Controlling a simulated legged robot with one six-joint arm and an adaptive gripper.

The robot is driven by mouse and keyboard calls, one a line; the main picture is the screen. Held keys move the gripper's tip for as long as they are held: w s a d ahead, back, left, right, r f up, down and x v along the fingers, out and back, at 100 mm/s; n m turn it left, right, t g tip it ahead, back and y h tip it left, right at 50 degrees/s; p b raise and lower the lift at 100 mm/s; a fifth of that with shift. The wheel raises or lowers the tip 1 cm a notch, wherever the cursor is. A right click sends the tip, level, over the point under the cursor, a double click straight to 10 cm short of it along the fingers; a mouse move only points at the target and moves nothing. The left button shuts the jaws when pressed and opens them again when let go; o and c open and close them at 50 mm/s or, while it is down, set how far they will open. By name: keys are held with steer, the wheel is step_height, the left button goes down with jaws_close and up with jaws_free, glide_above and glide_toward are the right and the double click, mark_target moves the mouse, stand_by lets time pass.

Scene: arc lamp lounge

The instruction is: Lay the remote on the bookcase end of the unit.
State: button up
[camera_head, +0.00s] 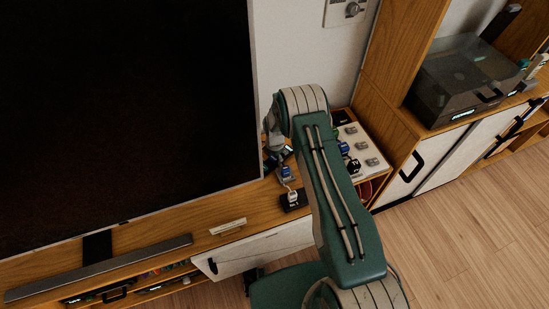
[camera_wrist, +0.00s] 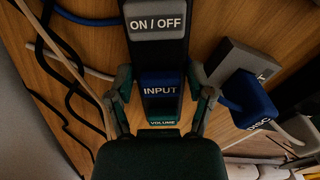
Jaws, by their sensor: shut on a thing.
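The remote (camera_wrist: 160,52) is black, with a grey ON/OFF button, a blue INPUT button and a teal VOLUME button. In the wrist view my gripper (camera_wrist: 160,82) is shut on it, a finger on each side around the INPUT button. In the head view my gripper (camera_head: 276,153) is low over the wooden TV unit (camera_head: 180,230), beside the screen. The remote is hard to pick out there among small dark and blue items. I cannot tell whether it touches the wood. At the right stands tall wooden shelving (camera_head: 387,75); which part is the bookcase end is unclear.
A big dark screen (camera_head: 120,110) stands close at the left. Cables (camera_wrist: 65,75), a grey block (camera_wrist: 238,68) and a blue plug (camera_wrist: 248,100) lie close to the remote. A white socket panel (camera_head: 365,150) and a record player (camera_head: 465,80) are at the right.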

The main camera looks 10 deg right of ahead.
steer(key=o, duration=1.2)
steer(key=shift+o, duration=0.2)
steer(key=shift+a, duration=0.2)
